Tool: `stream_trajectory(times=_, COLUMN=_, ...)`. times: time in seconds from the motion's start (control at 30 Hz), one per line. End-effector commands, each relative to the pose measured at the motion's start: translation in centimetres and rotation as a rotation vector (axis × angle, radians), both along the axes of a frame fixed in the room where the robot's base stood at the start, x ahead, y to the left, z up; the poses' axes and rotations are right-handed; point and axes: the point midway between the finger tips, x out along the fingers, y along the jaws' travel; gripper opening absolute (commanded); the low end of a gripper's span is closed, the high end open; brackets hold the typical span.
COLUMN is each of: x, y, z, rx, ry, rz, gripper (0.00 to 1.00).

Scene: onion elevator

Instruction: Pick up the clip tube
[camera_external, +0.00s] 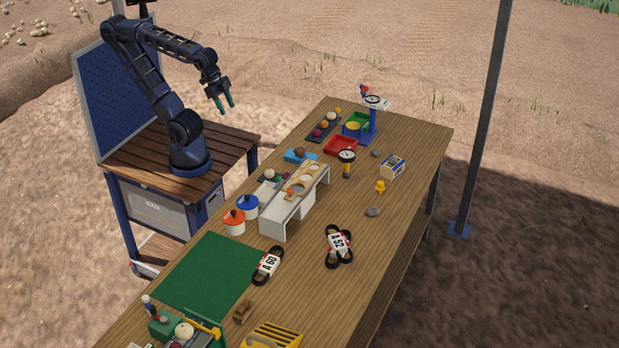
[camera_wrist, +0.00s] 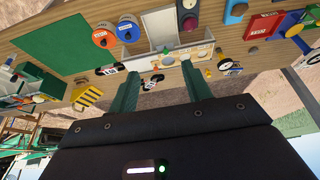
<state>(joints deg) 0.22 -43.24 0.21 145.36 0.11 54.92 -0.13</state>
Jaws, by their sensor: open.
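I cannot tell for sure which item is the clip tube; the parts on the table are small at this distance. A small white, blue and yellow box-like item (camera_external: 393,167) lies at the right side of the wooden table (camera_external: 420,135), but I cannot make out whether it is a tube. My gripper (camera_external: 226,107) is open and empty. It hangs in the air above my base side, left of the table and well apart from everything on it. In the wrist view its two green fingers (camera_wrist: 159,70) stand wide apart with nothing between them.
A white stand (camera_external: 290,212) is mid-table, beside orange (camera_external: 234,222) and blue (camera_external: 248,206) pots. A green mat (camera_external: 208,273), labelled black loops (camera_external: 339,246), a dial gauge (camera_external: 347,157) and red tray (camera_external: 340,146) surround it. A metal post (camera_external: 484,110) rises beyond the table.

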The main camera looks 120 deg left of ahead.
Motion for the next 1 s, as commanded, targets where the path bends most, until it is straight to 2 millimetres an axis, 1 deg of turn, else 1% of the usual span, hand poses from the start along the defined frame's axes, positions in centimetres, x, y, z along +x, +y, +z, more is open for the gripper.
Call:
stream_trajectory(times=0.07, x=0.2, y=-0.1, z=0.1, rx=0.001, ry=0.000, rz=-0.005, gripper=0.49)
stream_trajectory(times=0.17, x=1.2, y=-0.7, z=0.4, rx=0.006, ry=0.002, rz=-0.029, gripper=0.49)
stream_trajectory(times=0.27, x=3.2, y=-1.9, z=0.8, rx=0.014, ry=0.005, rz=-0.077, gripper=0.49)
stream_trajectory(times=0.47, x=8.3, y=-5.9, z=1.6, rx=0.035, ry=0.006, rz=-0.205, gripper=0.49)
stream_trajectory(times=0.6, x=11.6, y=-9.4, z=1.6, rx=0.046, ry=0.006, rz=-0.296, gripper=0.49)
stream_trajectory(times=0.67, x=12.9, y=-11.1, z=1.6, rx=0.051, ry=0.006, rz=-0.335, gripper=0.49)
stream_trajectory(times=0.77, x=15.0, y=-14.1, z=1.3, rx=0.057, ry=0.005, rz=-0.401, gripper=0.49)
stream_trajectory(times=0.8, x=15.9, y=-15.4, z=1.1, rx=0.059, ry=0.003, rz=-0.427, gripper=0.49)
stream_trajectory(times=0.87, x=17.0, y=-17.4, z=0.8, rx=0.062, ry=0.002, rz=-0.467, gripper=0.49)
stream_trajectory(times=0.9, x=17.7, y=-18.8, z=0.5, rx=0.063, ry=0.002, rz=-0.493, gripper=0.49)
stream_trajectory(times=0.97, x=18.7, y=-20.9, z=0.1, rx=0.065, ry=0.000, rz=-0.532, gripper=0.49)
stream_trajectory(times=1.0, x=19.2, y=-22.4, z=-0.3, rx=0.066, ry=0.001, rz=-0.558, gripper=0.49)
